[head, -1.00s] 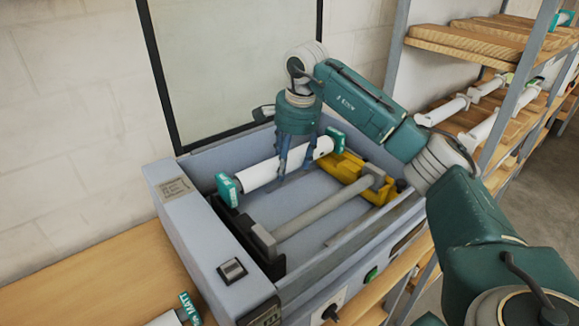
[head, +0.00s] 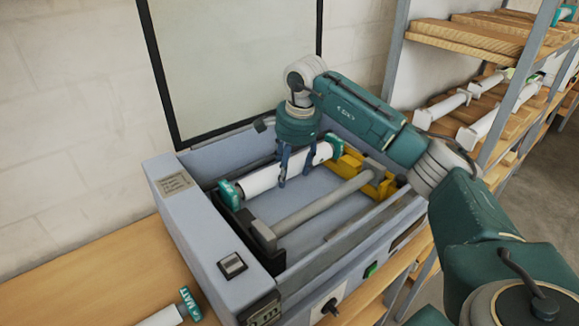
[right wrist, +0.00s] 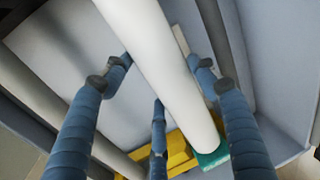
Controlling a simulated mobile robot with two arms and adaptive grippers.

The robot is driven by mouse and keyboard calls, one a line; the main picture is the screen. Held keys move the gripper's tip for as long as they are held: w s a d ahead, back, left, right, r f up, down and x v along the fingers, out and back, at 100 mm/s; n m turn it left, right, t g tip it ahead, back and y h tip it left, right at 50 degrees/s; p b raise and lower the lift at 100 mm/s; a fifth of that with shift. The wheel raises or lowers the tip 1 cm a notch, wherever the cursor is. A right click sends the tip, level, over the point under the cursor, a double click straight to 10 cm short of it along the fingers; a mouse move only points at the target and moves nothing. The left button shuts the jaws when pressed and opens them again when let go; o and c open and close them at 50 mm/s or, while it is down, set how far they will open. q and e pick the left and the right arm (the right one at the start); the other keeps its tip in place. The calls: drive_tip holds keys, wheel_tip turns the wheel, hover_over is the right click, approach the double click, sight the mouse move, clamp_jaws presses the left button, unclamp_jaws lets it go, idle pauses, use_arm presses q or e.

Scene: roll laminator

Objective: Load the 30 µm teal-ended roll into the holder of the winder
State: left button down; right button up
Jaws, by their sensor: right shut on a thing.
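The white roll with teal ends (head: 262,180) lies lengthwise inside the grey winder (head: 225,250), level with its rear holder. My right gripper (head: 297,172) is shut around the middle of the roll from above. In the right wrist view the white roll (right wrist: 165,75) runs between my blue fingers, with one teal end (right wrist: 210,158) beside the yellow bracket (right wrist: 175,155). In the head view, the left teal end is at the black bracket (head: 232,212) and the right one is by the yellow bracket (head: 372,178). I cannot tell whether the ends are seated. My left gripper is out of view.
A grey bar (head: 322,205) lies in front of the roll in the machine. Another teal-ended roll marked MATT (head: 190,306) lies on the wooden bench (head: 100,270). A rack at the right holds several white rolls (head: 442,110). A glass panel stands behind the winder.

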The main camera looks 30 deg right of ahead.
drive_tip(key=o, duration=1.8)
drive_tip(key=shift+r, duration=0.1)
drive_tip(key=shift+r, duration=0.4)
drive_tip(key=shift+s+r+b, duration=0.3)
drive_tip(key=shift+s+r, duration=0.1)
drive_tip(key=shift+r, duration=1.65)
drive_tip(key=shift+s+r+b, duration=0.35)
drive_tip(key=shift+s+r, duration=0.05)
drive_tip(key=shift+r, duration=1.6)
drive_tip(key=shift+s+r+b, duration=0.3)
drive_tip(key=shift+s+r, duration=0.1)
drive_tip(key=shift+r, duration=1.65)
drive_tip(key=shift+f, duration=0.1)
